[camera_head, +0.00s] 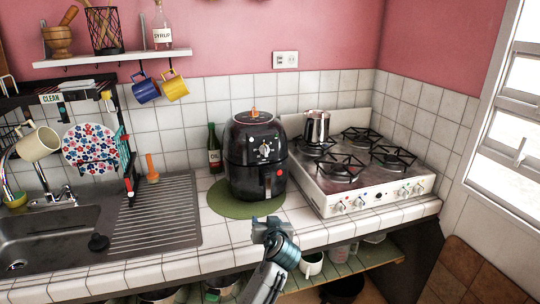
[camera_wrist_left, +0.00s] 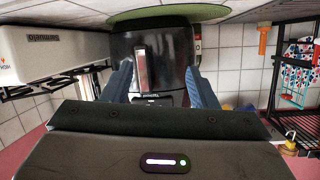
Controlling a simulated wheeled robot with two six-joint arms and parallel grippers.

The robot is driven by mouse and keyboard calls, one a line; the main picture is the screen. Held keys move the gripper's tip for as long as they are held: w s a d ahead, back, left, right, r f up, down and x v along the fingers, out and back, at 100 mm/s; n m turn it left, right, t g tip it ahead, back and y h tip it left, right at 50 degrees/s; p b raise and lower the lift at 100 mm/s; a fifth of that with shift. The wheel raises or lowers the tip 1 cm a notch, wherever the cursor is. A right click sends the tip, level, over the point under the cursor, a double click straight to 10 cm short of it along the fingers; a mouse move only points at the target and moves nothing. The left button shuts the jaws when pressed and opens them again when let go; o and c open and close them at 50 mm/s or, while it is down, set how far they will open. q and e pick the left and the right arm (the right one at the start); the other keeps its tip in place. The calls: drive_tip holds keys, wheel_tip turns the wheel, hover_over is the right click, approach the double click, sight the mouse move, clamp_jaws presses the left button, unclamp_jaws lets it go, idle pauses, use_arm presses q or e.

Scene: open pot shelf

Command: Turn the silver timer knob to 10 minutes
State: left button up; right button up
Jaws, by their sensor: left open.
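The silver timer knob (camera_head: 264,150) is on the upper front of a black air fryer (camera_head: 245,172), which stands upright on a round green mat (camera_head: 221,205). My left gripper (camera_head: 270,226) is in front of and below the air fryer, apart from it. In the left wrist view the picture is upside down. There the open blue fingers (camera_wrist_left: 160,85) stand either side of the air fryer's handle (camera_wrist_left: 141,70), with nothing between their tips. The knob is hidden there behind the gripper body. My right gripper is not in view.
A white gas stove (camera_head: 350,200) with a metal pot (camera_head: 317,127) stands right of the air fryer. A dark oil bottle (camera_head: 214,150) is behind it on the left. The sink drainboard (camera_head: 150,222) lies further left. The tiled counter in front is clear.

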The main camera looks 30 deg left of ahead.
sight(267, 153)
use_arm(q)
drive_tip(key=w+a+r+n+t+y, duration=0.1)
drive_tip(key=w+r+y, duration=0.1)
drive_tip(key=w+r, duration=0.35)
drive_tip(key=w+r+n+t+y, duration=0.1)
drive_tip(key=w+r+n, duration=0.1)
drive_tip(key=r, duration=0.7)
drive_tip(key=p+x, duration=0.2)
drive_tip(key=x, duration=0.2)
drive_tip(key=p+x, duration=0.2)
drive_tip(key=x, duration=0.3)
drive_tip(key=shift+w+a+r, duration=0.15)
drive_tip(key=shift+a+r, duration=0.05)
drive_tip(key=shift+a, duration=0.05)
drive_tip(key=shift+w+a+f+p, duration=0.1)
drive_tip(key=shift+w+a+p, duration=0.25)
drive_tip(key=shift+a, duration=0.1)
drive_tip(key=c, duration=1)
drive_tip(key=shift+o, duration=0.2)
drive_tip(key=shift+f, duration=0.1)
